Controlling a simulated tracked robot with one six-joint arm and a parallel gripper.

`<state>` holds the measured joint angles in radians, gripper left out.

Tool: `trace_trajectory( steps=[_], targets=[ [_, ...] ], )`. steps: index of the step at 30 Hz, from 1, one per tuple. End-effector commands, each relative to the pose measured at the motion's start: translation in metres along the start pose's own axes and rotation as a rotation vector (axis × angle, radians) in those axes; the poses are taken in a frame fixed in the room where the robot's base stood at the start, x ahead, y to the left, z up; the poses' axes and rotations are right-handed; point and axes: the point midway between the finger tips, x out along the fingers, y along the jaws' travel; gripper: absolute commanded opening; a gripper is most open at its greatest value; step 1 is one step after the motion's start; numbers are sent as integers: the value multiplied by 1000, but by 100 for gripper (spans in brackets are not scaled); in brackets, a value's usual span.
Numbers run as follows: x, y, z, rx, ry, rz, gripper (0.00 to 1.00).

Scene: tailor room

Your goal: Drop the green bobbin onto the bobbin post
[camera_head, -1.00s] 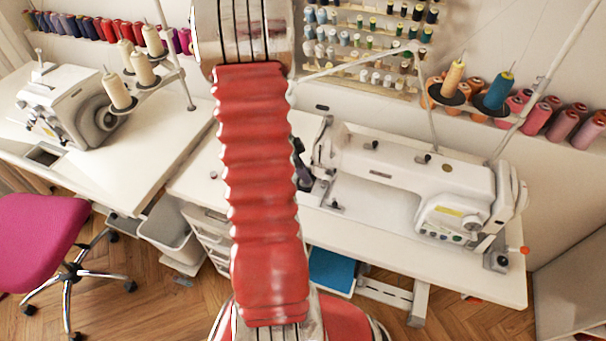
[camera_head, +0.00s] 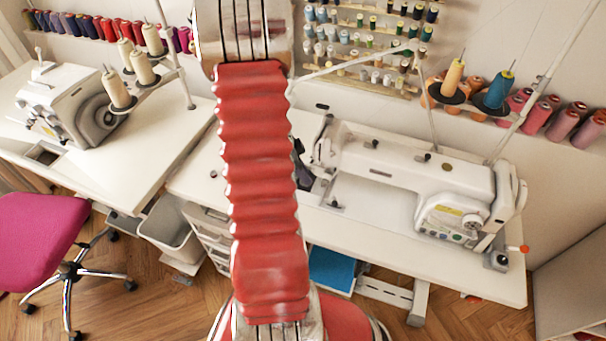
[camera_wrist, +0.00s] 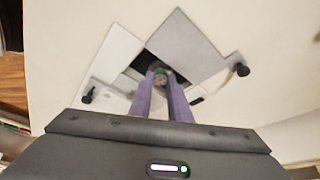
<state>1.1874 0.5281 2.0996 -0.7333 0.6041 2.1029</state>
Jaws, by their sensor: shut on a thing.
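In the wrist view, my gripper (camera_wrist: 161,78) has its two purple fingers close together. They are shut on the green bobbin (camera_wrist: 162,71), a small round piece with a greenish rim, seen end on between the fingertips. The bobbin is over a dark opening (camera_wrist: 142,62) among metal plates in a pale surface. The bobbin post cannot be made out; the fingers and bobbin cover part of the opening. In the head view, my red arm hides most of the gripper, and the bobbin does not show.
The white sewing machine (camera_head: 410,170) stands on the white table (camera_head: 470,275), right of my arm. In the wrist view, a grey metal plate (camera_wrist: 190,45) and black knobs (camera_wrist: 242,69) lie close around the opening. Another machine (camera_head: 70,105) stands at the left.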

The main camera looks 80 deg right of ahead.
Motion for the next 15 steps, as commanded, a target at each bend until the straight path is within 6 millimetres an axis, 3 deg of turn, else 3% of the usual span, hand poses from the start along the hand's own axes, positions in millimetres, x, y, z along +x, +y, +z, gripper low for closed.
trace_trajectory(
  steps=[11, 12, 15],
  targets=[
    [1, 0, 0, 0, 0, 0, 0],
    [1, 0, 0, 0, 0, 0, 18],
    [1, 0, 0, -1, 0, 0, 25]
  ],
)
